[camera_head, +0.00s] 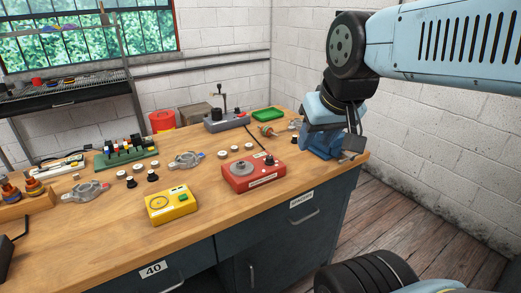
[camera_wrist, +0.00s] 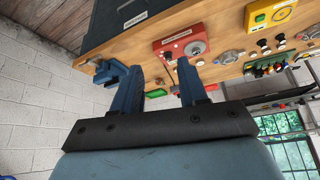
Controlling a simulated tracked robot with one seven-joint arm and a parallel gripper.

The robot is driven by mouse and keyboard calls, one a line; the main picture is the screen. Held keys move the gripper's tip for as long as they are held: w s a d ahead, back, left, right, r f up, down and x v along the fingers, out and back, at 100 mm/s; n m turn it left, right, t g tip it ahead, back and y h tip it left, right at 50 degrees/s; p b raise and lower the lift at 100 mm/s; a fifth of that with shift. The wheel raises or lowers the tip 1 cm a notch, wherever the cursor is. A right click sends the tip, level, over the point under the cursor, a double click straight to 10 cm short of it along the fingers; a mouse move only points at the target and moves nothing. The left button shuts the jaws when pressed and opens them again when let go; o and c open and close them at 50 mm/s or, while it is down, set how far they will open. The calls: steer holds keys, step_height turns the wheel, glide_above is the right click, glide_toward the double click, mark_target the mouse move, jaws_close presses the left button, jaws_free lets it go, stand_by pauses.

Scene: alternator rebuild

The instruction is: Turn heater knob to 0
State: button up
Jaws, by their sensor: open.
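The heater appears to be the red box (camera_head: 262,180) near the front right of the workbench, with a grey round plate (camera_head: 241,168) on top. A small dark knob (camera_head: 269,160) stands at its right side; its setting is too small to read. In the wrist view, tilted and upside down, the red box (camera_wrist: 166,44) and grey plate (camera_wrist: 196,47) lie beyond my fingertips. The knob shows there only as a small dark spot (camera_wrist: 168,56). My gripper (camera_wrist: 160,65) is open and empty, apart from the heater. In the head view it is at the bench's right end.
A blue vise (camera_head: 320,145) stands at the bench's right corner, close to my gripper. A yellow meter (camera_head: 172,203) lies left of the heater. Behind are small round parts, a grey press-like device (camera_head: 225,120) and a green tray (camera_head: 267,115).

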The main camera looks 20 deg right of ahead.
steer(key=shift+o, duration=1)
steer(key=shift+w+r, duration=0.1)
steer(key=shift+w, duration=0.15)
steer(key=m+g, duration=0.6)
steer(key=m, duration=0.3)
glide_above(270, 156)
step_height(270, 156, down, 8)
step_height(270, 156, down, 13)
steer(key=shift+a+f, duration=0.1)
steer(key=shift+f, duration=0.1)
steer(key=shift+c, duration=0.5)
